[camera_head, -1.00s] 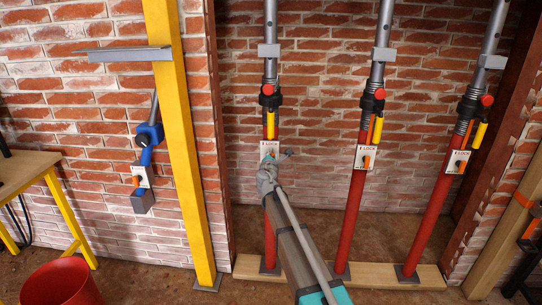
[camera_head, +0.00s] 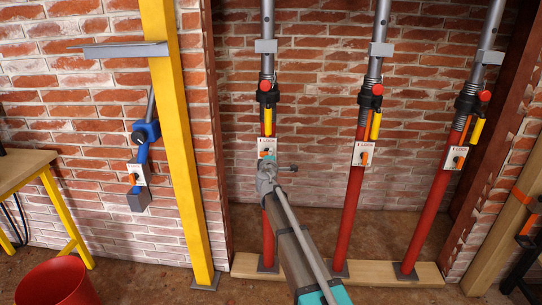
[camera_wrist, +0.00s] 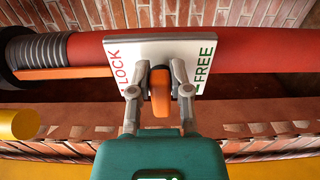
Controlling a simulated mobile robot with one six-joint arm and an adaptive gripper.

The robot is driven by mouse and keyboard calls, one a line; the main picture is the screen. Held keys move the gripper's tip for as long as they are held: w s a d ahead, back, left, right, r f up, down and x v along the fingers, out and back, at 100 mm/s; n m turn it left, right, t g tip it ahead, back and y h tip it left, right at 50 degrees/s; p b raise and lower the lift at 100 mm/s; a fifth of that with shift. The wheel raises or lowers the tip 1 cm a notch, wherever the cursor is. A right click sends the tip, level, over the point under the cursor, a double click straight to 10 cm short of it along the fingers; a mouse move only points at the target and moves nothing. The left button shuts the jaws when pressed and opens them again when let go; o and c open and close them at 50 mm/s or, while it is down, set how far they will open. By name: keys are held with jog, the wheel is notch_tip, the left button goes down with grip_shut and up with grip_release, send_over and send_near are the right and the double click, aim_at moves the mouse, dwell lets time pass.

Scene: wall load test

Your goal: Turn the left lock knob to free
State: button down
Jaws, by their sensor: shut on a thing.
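The left red prop (camera_head: 268,232) stands upright in the wall opening. It carries a white lock plate (camera_wrist: 195,55), lettered LOCK on the left and FREE on the right in the wrist view. An orange knob (camera_wrist: 160,92) sits between the two words. The fingers of my gripper (camera_wrist: 160,73) are on either side of it, shut on it. In the head view my gripper (camera_head: 266,160) covers the lower part of the plate and hides the knob.
Two more red props, the middle one (camera_head: 352,210) and the right one (camera_head: 428,215), stand to the right with their own lock plates. A yellow post (camera_head: 178,150) and a blue clamp-like device (camera_head: 146,133) are on the left. A red bucket (camera_head: 60,285) is at the lower left.

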dwell(0.3)
jog(key=c, duration=0.6)
grip_release()
jog(key=shift+o, duration=0.2)
jog(key=shift+s, duration=0.1)
jog(key=s, duration=1.1)
jog(key=shift+s, duration=0.4)
jog(key=shift+d, duration=0.1)
